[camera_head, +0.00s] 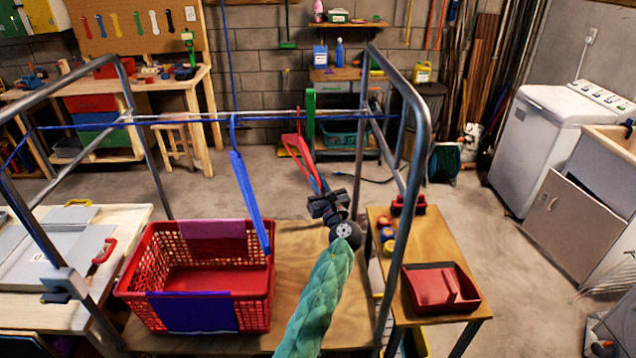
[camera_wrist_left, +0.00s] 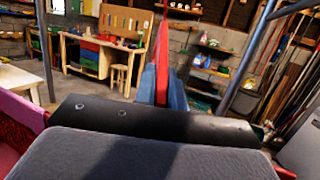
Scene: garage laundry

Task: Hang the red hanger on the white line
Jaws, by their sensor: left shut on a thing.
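The red hanger (camera_head: 299,151) is held in my left gripper (camera_head: 319,186), with its thin hook end pointing up near the lines. In the left wrist view the red hanger (camera_wrist_left: 162,62) stands upright between the closed fingers (camera_wrist_left: 163,88). The white line (camera_head: 265,112) runs across the frame, close to a blue line (camera_head: 190,119). The hook's top overlaps the lines in the head view; I cannot tell whether it touches or goes over the white one. My right gripper is not in view.
A blue hanger (camera_head: 247,187) hangs left of the red one. A green upright piece (camera_head: 311,118) stands at the lines just to its right. Grey metal posts (camera_head: 416,155) frame the space. A red basket (camera_head: 200,281) sits on the wooden table below, with a red tray (camera_head: 425,290) at right.

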